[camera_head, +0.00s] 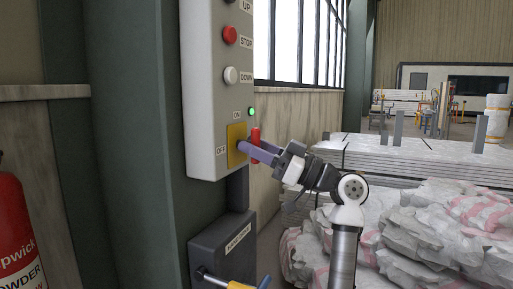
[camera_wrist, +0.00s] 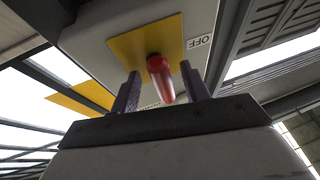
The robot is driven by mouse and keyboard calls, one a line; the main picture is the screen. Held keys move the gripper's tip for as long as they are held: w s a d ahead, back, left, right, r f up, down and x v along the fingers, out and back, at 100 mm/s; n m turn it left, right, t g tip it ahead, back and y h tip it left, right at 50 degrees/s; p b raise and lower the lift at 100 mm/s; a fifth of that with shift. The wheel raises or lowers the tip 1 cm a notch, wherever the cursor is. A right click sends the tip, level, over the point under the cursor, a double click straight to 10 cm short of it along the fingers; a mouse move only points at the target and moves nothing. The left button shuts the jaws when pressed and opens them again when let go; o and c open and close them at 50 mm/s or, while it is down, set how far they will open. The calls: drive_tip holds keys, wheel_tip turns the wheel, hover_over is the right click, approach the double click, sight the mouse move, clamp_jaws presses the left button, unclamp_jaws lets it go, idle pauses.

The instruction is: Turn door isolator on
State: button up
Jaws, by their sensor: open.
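The door isolator is a red handle (camera_head: 255,134) on a yellow plate (camera_head: 236,158) low on a grey control box (camera_head: 204,120). An ON label is above the plate and an OFF label beside it. A small green light (camera_head: 252,111) glows by ON. My gripper (camera_head: 243,143) is at the plate with its purple fingers at the handle. In the wrist view the red handle (camera_wrist: 160,80) stands out from the yellow plate (camera_wrist: 130,45) between the two open fingers (camera_wrist: 160,72). I cannot tell whether either finger touches it.
A red STOP button (camera_head: 230,35) and a white DOWN button (camera_head: 231,75) are above on the box. A dark lower box (camera_head: 222,252) with a yellow handle is below. A red extinguisher (camera_head: 14,235) is at left; wrapped stacks (camera_head: 420,225) are at right.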

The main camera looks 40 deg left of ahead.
drive_tip(key=shift+w+d, duration=0.1)
drive_tip(key=v, duration=1.3)
drive_tip(key=shift+d+f, duration=0.2)
drive_tip(key=shift+d, duration=0.05)
drive_tip(key=shift+w, duration=0.15)
